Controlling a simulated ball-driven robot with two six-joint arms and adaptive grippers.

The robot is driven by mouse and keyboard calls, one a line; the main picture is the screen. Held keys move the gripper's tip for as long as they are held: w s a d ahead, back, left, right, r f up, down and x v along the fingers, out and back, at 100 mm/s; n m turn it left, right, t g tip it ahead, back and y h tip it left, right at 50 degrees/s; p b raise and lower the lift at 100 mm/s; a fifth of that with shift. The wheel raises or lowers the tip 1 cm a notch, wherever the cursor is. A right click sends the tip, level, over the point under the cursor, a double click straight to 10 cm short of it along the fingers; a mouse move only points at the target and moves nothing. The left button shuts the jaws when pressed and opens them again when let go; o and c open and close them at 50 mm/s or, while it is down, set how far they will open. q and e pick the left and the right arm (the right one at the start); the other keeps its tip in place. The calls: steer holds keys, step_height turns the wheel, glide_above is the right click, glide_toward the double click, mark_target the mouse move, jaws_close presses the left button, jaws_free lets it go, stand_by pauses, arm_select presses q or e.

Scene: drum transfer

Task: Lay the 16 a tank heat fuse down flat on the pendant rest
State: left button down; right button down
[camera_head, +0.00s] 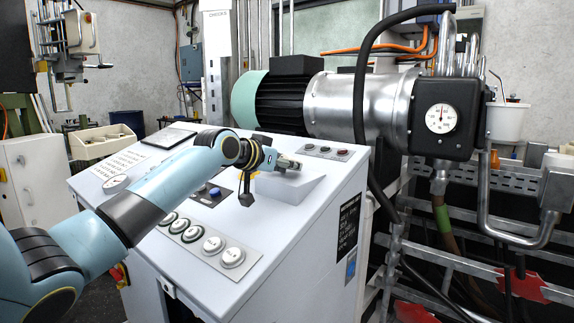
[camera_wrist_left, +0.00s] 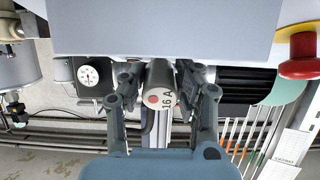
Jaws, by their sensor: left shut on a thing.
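The 16 A fuse is a short grey cylinder with a red dot and "16 A" on its end, seen end-on in the left wrist view (camera_wrist_left: 158,84). My left gripper (camera_wrist_left: 162,90) is shut on it, with one finger on each side. In the head view my left gripper (camera_head: 268,159) is over the sloped console top, and the fuse (camera_head: 288,164) sticks out to its right. A pale wedge-shaped block (camera_head: 291,188), which looks like the pendant rest, is just below the fuse. I cannot tell whether they touch. My right gripper is not in view.
A motor drum (camera_head: 335,105) and gauge box (camera_head: 445,118) stand behind. A red knob (camera_wrist_left: 301,68) shows in the wrist view.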

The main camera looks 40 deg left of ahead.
arm_select(q)
steer(key=c, duration=0.9)
jaws_free()
steer(key=shift+s, duration=0.25)
steer(key=shift+v, duration=5.75)
steer(key=shift+r, duration=0.1)
